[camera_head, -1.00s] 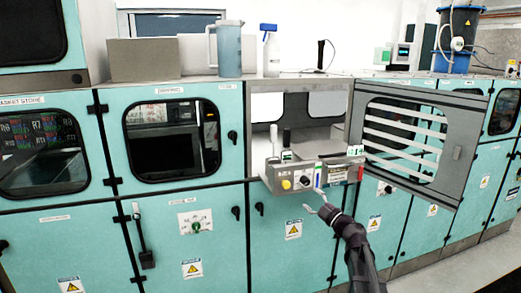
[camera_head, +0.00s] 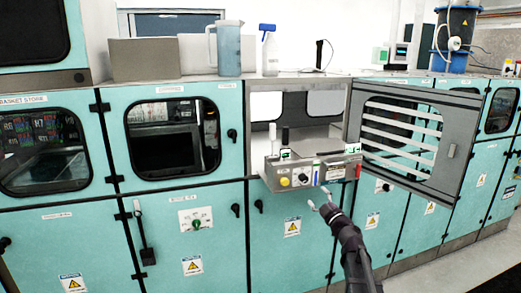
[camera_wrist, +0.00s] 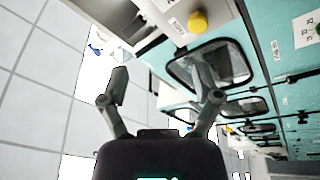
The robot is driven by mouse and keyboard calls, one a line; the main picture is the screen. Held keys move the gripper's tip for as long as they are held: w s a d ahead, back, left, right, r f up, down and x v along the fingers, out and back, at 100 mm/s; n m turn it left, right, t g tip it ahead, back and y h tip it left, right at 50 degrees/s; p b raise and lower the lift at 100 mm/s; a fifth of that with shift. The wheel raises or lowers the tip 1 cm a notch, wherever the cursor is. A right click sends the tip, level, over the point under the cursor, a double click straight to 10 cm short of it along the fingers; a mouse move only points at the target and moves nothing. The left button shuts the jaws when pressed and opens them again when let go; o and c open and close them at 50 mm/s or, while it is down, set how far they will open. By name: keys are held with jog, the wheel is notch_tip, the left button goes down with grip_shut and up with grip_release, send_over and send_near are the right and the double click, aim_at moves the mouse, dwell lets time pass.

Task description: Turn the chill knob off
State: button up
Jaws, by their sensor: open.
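A steel control box (camera_head: 318,172) juts out below an open bay in the teal machine. It carries a yellow button (camera_head: 285,182), a dark round knob (camera_head: 304,179) and several coloured parts. A green knob (camera_head: 196,223) sits on a white plate on a lower panel at the left. The labels are too small to read, so I cannot tell which knob is the chill knob. My gripper (camera_head: 319,206) is open and empty, in front of and just below the control box. In the wrist view, my gripper (camera_wrist: 160,82) has its fingers apart, with a yellow button (camera_wrist: 198,21) beyond them.
A vented door (camera_head: 452,150) stands open to the right of the bay. A blue jug (camera_head: 229,48) and a spray bottle (camera_head: 269,55) stand on the machine's top. A black handle (camera_head: 145,240) hangs at the lower left. Floor (camera_head: 470,265) is clear at the lower right.

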jog(key=s+d+f+m+g+h, duration=0.4)
jog(key=f+m+h, duration=0.2)
jog(key=f+m, duration=0.1)
jog(key=s+d+f+m+g+h, duration=0.3)
jog(key=s+f+m+g+h, duration=0.15)
jog(key=f+m+h, duration=0.2)
jog(key=s+a+f+g+y, duration=0.2)
jog(key=s+a+f+g, duration=0.2)
jog(key=s, duration=0.6)
jog(key=s+a+f+m+g+y, duration=0.1)
jog(key=s+a+f+g, duration=0.4)
jog(key=s, duration=0.6)
jog(key=shift+a+f+g+y, duration=0.15)
jog(key=shift+a+g+y, duration=0.4)
jog(key=shift+g+y, duration=0.2)
jog(key=shift+m, duration=0.25)
